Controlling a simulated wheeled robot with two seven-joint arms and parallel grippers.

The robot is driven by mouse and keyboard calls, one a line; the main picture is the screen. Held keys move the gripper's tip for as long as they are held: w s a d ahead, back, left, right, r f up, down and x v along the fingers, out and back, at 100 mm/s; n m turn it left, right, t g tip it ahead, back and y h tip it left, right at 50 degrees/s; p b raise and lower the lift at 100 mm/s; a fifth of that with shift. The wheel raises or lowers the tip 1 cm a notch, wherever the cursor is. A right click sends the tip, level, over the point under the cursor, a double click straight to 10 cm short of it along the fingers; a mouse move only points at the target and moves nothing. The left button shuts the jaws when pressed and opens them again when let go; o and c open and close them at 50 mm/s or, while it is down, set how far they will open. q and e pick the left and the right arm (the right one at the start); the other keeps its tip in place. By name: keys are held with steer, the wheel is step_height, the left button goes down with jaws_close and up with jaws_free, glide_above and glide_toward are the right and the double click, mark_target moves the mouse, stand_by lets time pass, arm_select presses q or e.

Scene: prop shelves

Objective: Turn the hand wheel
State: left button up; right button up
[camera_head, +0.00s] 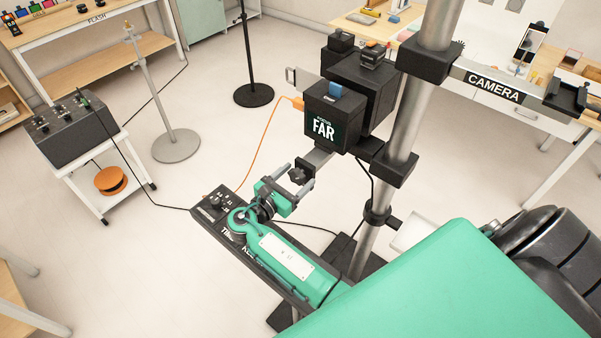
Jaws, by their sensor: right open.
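A black lobed hand wheel (299,174) sits below the black box labelled "FAR" (332,120), by a grey metal bar. My right arm comes in from the lower right, green with a white panel. My right gripper (296,177) is open, with its fingers pointing up and right toward the hand wheel. In the picture the wheel lies between the two fingertips; I cannot tell whether they touch it. My left gripper is not in view.
A grey vertical pole (409,125) carries the black boxes and a "CAMERA" arm (492,86). A black labelled rail (210,213) lies beneath my gripper. An orange cable (262,142) hangs left of the boxes. A white cart (98,185) stands left, with open floor between.

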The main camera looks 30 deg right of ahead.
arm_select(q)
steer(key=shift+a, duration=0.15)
arm_select(e)
steer(key=shift+a, duration=0.1)
steer(key=c, duration=1)
steer(key=shift+r+p, duration=0.2)
steer(key=shift+p, duration=0.45)
steer(key=n+p, duration=0.3)
steer(key=p, duration=0.1)
steer(key=shift+r, duration=0.15)
steer(key=shift+n+p, duration=0.45)
steer(key=shift+n, duration=0.05)
steer(key=n, duration=0.2)
steer(key=shift+f+n, duration=0.3)
steer(key=shift+n, duration=0.1)
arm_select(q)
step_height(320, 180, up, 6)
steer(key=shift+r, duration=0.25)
arm_select(e)
steer(key=n, duration=0.4)
steer(key=shift+s+n, duration=0.1)
steer(key=shift+n, duration=0.3)
